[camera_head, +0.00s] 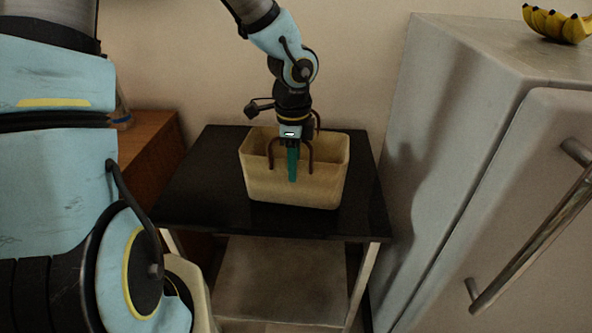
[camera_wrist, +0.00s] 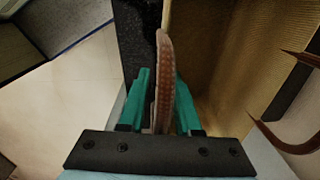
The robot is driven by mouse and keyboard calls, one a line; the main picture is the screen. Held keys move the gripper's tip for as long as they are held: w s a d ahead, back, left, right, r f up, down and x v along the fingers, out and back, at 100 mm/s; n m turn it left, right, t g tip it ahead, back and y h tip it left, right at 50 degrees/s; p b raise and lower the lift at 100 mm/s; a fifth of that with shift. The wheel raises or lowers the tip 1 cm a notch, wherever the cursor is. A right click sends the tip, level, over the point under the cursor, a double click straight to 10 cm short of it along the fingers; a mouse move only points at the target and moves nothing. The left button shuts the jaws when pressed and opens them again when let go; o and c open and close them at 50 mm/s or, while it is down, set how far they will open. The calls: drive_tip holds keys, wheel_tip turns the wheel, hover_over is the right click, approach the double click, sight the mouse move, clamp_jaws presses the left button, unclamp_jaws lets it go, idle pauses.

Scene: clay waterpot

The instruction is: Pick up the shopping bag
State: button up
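The shopping bag (camera_head: 280,188) is a tan, open-topped bag with brown loop handles, standing upright on a black-topped table. In the head view my gripper (camera_head: 292,178) points down at the bag's near side, over the near handle (camera_head: 311,158). In the wrist view the near handle (camera_wrist: 165,75) runs between the two teal fingers of my gripper (camera_wrist: 160,95). The handle is close to the right finger, and a narrow gap shows beside the left one. The far handle (camera_wrist: 285,143) is at the right, clear of the fingers. The bag's inside (camera_wrist: 215,60) looks empty where visible.
The black table (camera_head: 205,185) has bare space left of the bag and a lower shelf (camera_head: 280,275). A white fridge (camera_head: 450,130) stands close at the right, with bananas (camera_head: 555,24) on top. A wooden cabinet (camera_head: 150,150) is at the left. The wall is close behind.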

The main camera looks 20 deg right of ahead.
clamp_jaws()
idle(1.2)
